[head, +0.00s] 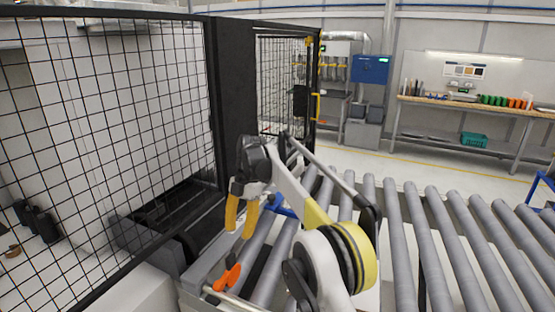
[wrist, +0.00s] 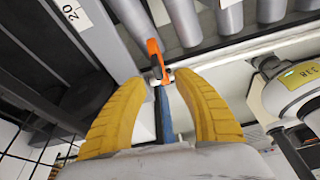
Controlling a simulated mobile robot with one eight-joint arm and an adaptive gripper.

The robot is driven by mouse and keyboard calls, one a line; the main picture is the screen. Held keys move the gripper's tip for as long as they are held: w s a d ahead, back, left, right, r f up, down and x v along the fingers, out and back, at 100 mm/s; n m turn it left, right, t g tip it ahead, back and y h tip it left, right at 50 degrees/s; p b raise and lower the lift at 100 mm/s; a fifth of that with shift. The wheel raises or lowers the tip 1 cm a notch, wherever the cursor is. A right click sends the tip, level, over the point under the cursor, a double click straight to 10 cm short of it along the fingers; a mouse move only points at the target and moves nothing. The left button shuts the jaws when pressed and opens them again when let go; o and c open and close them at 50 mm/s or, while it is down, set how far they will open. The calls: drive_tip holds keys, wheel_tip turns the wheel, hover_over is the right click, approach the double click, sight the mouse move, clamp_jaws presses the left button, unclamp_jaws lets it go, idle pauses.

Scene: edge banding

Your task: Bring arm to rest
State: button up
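My arm is bent over the roller conveyor in the head view. My gripper (head: 240,233) hangs down at the conveyor's left end, with its yellow fingers apart. In the wrist view the two yellow fingers (wrist: 158,80) are spread with a gap between them, and nothing is held. An orange clamp-like piece (head: 228,275) is below the gripper at the conveyor's edge. It also shows in the wrist view (wrist: 155,55), beyond the fingertips and seen through the gap, apart from them.
A black mesh fence (head: 110,120) stands close on the left of the arm. The grey roller conveyor (head: 430,235) runs to the right and is bare there. A workbench (head: 480,105) with tools and a blue box (head: 370,69) are far behind, across open floor.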

drive_tip(key=s+d+r+m+t+b, duration=0.2)
drive_tip(key=d+r+m+t, duration=0.1)
drive_tip(key=d+r+m, duration=0.7)
drive_tip(key=s+d+r+m+t+b, duration=0.25)
drive_tip(key=s+d+m, duration=0.35)
drive_tip(key=s+d, duration=0.4)
drive_tip(key=s+d+f+m+t, duration=0.1)
drive_tip(key=s+d+f+m, duration=0.3)
drive_tip(key=s, duration=0.3)
drive_tip(key=s+d+f+m+t+h+b, duration=0.1)
drive_tip(key=s+d+f+m+t, duration=0.1)
drive_tip(key=s+d+f+m, duration=0.2)
drive_tip(key=s+d+f+m+t+b, duration=0.1)
drive_tip(key=s+d+f+m, duration=0.3)
drive_tip(key=s, duration=0.5)
drive_tip(key=shift+s+d+f+m+t+h, duration=0.35)
drive_tip(key=shift+d+m+t, duration=0.2)
drive_tip(key=shift+d+m, duration=0.55)
